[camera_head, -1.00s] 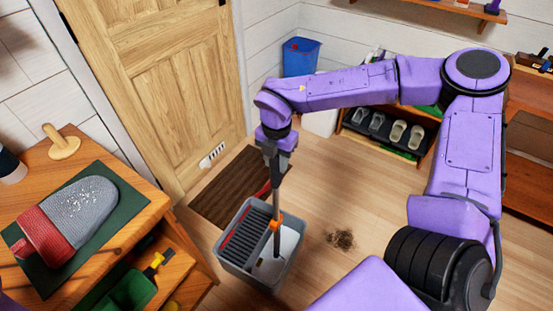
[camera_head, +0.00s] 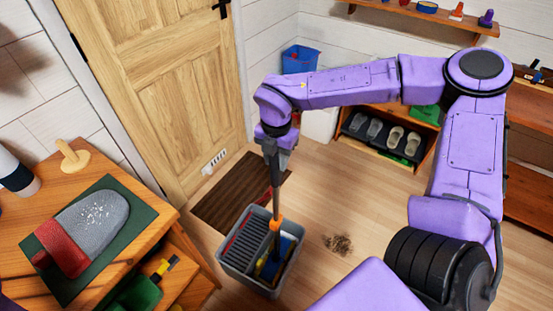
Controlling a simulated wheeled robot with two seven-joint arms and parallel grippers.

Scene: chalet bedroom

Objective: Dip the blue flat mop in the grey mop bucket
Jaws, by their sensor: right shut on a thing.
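The grey mop bucket (camera_head: 229,267) stands on the wooden floor, with a dark ribbed wringer section on its left side. The mop's blue head (camera_head: 287,248) shows inside the right compartment, partly hidden by the handle. I cannot tell how deep it sits. My left gripper is out of view.
A dark mat (camera_head: 233,198) lies behind the bucket by the door. A dirt patch (camera_head: 338,244) is on the floor to the right. A wooden cabinet (camera_head: 125,262) stands close on the left. A shoe rack (camera_head: 388,142) is at the back.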

